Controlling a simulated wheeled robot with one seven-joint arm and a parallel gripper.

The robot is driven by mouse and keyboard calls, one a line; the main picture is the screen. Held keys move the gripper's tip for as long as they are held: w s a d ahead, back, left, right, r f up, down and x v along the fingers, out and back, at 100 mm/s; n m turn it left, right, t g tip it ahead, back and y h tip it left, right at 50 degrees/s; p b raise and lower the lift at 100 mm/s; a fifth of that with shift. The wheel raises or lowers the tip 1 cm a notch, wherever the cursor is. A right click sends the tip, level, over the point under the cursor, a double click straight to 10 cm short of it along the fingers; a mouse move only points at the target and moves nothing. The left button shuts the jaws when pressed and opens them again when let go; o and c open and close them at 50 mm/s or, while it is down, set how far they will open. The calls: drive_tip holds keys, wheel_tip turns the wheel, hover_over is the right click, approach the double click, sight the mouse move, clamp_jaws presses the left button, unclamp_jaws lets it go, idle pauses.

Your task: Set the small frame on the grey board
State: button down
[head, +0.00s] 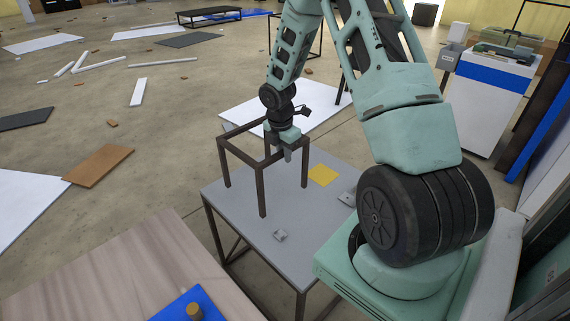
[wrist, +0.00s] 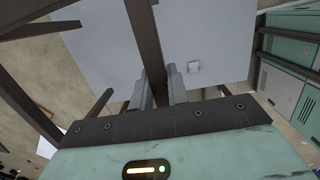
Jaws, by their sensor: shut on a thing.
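The small frame (head: 263,185) is a dark brown open cube of thin bars, upright over the left part of the grey board (head: 300,220). The board is the flat top of a dark-legged table. My gripper (head: 287,148) points down and is shut on a top bar of the frame. In the wrist view, the bar of the small frame (wrist: 150,45) runs between the two fingers (wrist: 160,88), with the grey board (wrist: 215,35) below. The feet appear close to the board, but I cannot tell whether they touch it. The far leg is partly hidden.
A yellow square (head: 323,175) lies on the board, right of the frame. A small light fitting (head: 280,235) sits near its front, and another (head: 347,198) at its right edge. A wooden table (head: 130,275) with a blue plate (head: 188,305) stands at front left.

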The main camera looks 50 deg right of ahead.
wheel_tip(320, 180, down, 4)
drive_tip(key=shift+w+r, duration=0.1)
drive_tip(key=shift+r, duration=0.15)
drive_tip(key=c, duration=1.4)
unclamp_jaws()
drive_tip(key=shift+f, duration=0.1)
drive_tip(key=shift+o, duration=0.2)
